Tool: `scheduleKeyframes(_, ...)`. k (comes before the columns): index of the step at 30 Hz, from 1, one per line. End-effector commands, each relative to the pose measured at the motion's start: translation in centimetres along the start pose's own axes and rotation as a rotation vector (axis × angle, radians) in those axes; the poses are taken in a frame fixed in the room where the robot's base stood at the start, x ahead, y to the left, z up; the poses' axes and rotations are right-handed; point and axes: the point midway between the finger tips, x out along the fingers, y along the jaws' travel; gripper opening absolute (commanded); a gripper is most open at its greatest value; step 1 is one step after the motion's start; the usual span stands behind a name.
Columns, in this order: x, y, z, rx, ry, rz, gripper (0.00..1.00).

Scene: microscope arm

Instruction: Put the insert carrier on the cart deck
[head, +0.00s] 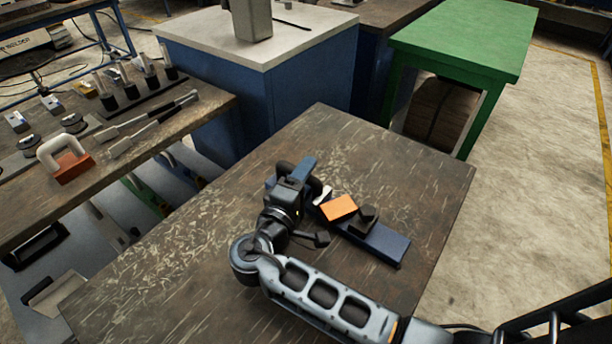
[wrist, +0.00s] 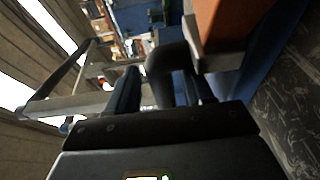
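A long blue flat piece (head: 380,244) bearing an orange block (head: 339,207), a black knob and a black arched handle (head: 318,188) appears to be the insert carrier. It lies on the worn brown tabletop (head: 200,235). My gripper (head: 303,168) is down at its far left end, at the handle. In the wrist view my two blue fingers (wrist: 160,92) stand apart on either side of the black handle (wrist: 168,60), with the orange block (wrist: 225,25) close on the right. I cannot tell whether the fingers press on the handle. I cannot tell which surface is the cart deck.
A bench (head: 205,110) on the left holds several tools and an orange block with a white handle (head: 66,158). A blue cabinet with a pale top (head: 290,50) and a green table (head: 465,38) stand behind. The brown tabletop's left front and right back are clear.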

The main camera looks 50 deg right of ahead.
Motion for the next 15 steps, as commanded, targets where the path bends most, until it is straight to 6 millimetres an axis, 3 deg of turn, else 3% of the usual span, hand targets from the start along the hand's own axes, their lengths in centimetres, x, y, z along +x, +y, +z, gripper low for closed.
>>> scheduleKeyframes(10, -0.1, 0.2, 0.0, 0.0, 0.001, 0.0, 0.55)
scheduleKeyframes(15, -2.3, 0.0, -0.1, -0.001, 0.003, 0.0, 0.55)
